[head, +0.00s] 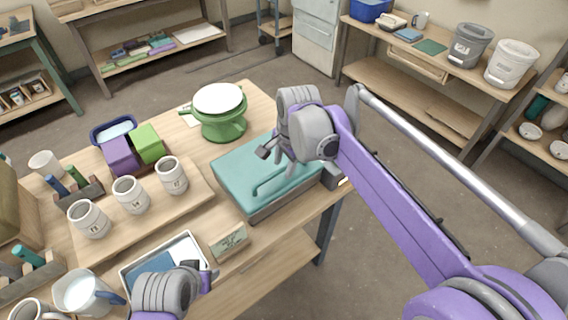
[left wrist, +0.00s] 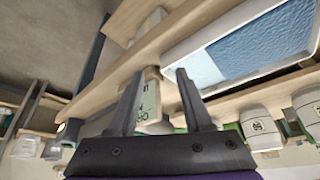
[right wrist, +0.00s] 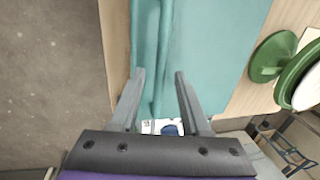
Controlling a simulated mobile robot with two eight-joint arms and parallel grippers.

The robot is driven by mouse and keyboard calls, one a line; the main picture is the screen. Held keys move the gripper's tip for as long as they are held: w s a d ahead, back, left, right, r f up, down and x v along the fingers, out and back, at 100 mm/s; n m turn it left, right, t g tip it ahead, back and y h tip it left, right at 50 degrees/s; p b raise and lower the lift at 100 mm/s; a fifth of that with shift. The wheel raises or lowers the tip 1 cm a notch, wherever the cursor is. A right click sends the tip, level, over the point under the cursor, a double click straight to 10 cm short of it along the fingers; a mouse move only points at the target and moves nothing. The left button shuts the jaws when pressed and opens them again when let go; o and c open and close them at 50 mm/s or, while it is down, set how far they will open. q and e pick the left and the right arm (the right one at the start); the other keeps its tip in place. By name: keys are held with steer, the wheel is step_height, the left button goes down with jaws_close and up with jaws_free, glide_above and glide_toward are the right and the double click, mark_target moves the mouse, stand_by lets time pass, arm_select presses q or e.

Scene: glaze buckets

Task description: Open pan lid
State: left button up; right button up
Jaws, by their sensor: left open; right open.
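The pan is a low grey box with a flat teal lid (head: 240,172) at the table's right edge. A teal bar handle (head: 286,180) runs along the lid's near side. My right gripper (head: 276,160) is over the lid, its fingers pointing down, open and empty. In the right wrist view the lid (right wrist: 215,50) fills the middle, and the handle (right wrist: 149,55) runs between the lines of the open fingertips (right wrist: 159,73); whether they touch it I cannot tell. My left gripper (head: 208,275) is low beside the white tray; its fingers are apart and empty in the left wrist view (left wrist: 160,74).
A green banding wheel (head: 222,126) stands behind the lid. Several cups (head: 130,195) stand on a board to the left. A small sign (head: 229,242) and a white tray with blue contents (head: 130,279) are at the front. Open floor lies to the right.

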jaws_close()
stand_by(1.4)
